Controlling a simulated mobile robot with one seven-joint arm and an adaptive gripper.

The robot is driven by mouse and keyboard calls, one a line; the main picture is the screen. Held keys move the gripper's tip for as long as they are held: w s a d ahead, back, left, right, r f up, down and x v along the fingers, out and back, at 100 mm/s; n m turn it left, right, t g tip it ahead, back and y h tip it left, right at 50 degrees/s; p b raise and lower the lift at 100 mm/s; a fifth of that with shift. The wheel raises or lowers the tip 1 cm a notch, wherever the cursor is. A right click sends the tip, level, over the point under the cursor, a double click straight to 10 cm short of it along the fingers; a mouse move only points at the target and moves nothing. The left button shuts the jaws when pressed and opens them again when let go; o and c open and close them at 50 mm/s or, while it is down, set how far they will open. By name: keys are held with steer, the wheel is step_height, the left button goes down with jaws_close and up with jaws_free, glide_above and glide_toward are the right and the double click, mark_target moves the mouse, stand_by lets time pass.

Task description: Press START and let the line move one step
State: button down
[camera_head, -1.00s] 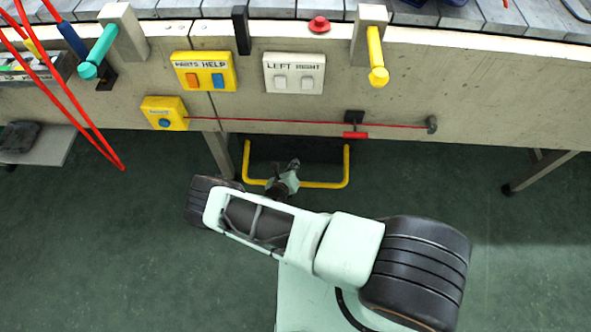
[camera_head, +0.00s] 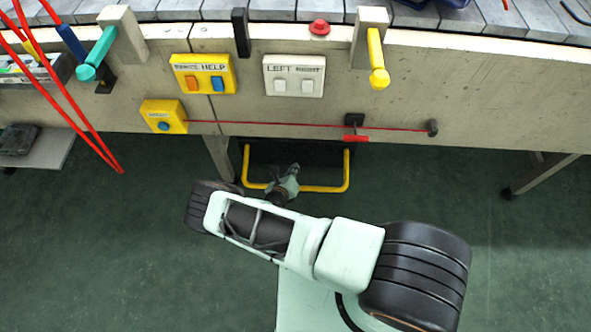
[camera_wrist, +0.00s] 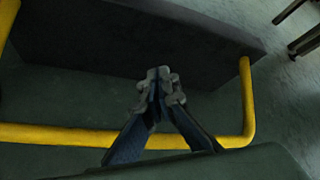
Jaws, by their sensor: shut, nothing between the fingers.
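A yellow box with one round blue button (camera_head: 165,126) hangs low on the left of the line's concrete front; its small label is too blurred to read. A yellow box with an orange button (camera_head: 193,84) and a blue button (camera_head: 217,84) is above it, its label ending in HELP. A white box marked LEFT and RIGHT (camera_head: 294,76) has two pale buttons. The conveyor (camera_head: 190,10) runs along the top. My gripper (camera_head: 293,168) is low, at the yellow bar under the line, apart from all the buttons. In the wrist view its fingertips (camera_wrist: 160,80) are together and empty.
A yellow U-shaped bar (camera_head: 325,187) surrounds a dark recess beneath the line. A red cord (camera_head: 270,123) runs along the front. Teal (camera_head: 98,58) and yellow (camera_head: 376,52) handles stick out. A red mushroom button (camera_head: 319,27) sits on top.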

stand_by(0.5)
steer(key=shift+w+f+b, duration=0.1)
steer(key=shift+f+b, duration=0.3)
steer(key=shift+w+f+b, duration=0.2)
steer(key=shift+f+b, duration=0.45)
steer(key=shift+f, duration=0.25)
stand_by(0.8)
steer(key=shift+w+f, duration=0.25)
steer(key=shift+f, duration=0.65)
stand_by(0.8)
steer(key=shift+r, duration=0.15)
stand_by(0.4)
steer(key=shift+s+r+p, duration=0.2)
steer(key=shift+r+p, duration=0.5)
steer(key=shift+s+r+p, duration=0.2)
steer(key=shift+r+p, duration=0.5)
steer(key=shift+p, duration=0.05)
steer(key=shift+s+r+p, duration=0.2)
steer(key=shift+r+p, duration=0.5)
steer(key=r+p, duration=0.2)
steer(key=s+r+p, duration=0.1)
steer(key=r+p, duration=0.1)
steer(key=shift+s+r+p, duration=0.1)
steer(key=shift+r+p, duration=0.2)
steer(key=shift+r, duration=0.1)
